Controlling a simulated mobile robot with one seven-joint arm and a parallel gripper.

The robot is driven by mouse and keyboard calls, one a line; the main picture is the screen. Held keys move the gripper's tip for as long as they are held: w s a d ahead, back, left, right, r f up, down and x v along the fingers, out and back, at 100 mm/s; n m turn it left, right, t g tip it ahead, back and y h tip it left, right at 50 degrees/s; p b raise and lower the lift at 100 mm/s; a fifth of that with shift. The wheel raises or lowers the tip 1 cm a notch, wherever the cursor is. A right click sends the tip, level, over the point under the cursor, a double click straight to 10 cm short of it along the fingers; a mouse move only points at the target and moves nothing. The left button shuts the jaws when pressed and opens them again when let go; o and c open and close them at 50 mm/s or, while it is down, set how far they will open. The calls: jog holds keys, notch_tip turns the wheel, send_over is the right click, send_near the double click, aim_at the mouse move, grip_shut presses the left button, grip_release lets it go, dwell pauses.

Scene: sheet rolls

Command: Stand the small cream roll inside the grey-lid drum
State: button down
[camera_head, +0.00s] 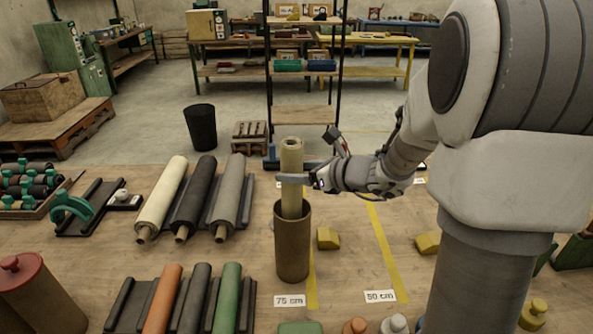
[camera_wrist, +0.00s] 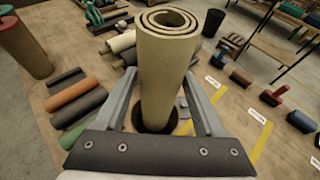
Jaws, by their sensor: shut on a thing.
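The small cream roll (camera_head: 291,160) stands upright in my gripper (camera_head: 293,179), which is shut on it around its upper part. The roll's lower end passes into the mouth of an open brown drum (camera_head: 292,250); the front rim hides that end. In the wrist view the roll (camera_wrist: 163,75) shows its spiral top between the two fingers of my gripper (camera_wrist: 163,92). The drum's dark mouth (camera_wrist: 142,124) surrounds the roll's lower part there. I cannot tell whether the roll touches the drum's bottom. No grey lid is on this drum.
A red-lid drum (camera_head: 40,295) stands at the lower left. A larger cream roll (camera_head: 163,195) lies on a rack beside black and grey rolls. Orange, dark and green rolls (camera_head: 228,295) lie in front. A yellow block (camera_head: 328,238) sits close to the drum's right.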

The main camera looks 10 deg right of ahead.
aim_at(300, 209)
jog(key=shift+f+b, duration=5.1)
jog(key=shift+f, duration=0.35)
grip_release()
jog(key=shift+f, duration=0.1)
jog(key=p+v, duration=0.2)
jog(key=v, duration=1.5)
jog(key=shift+s+d, duration=0.15)
jog(key=shift+d, duration=0.05)
jog(key=shift+a, duration=0.1)
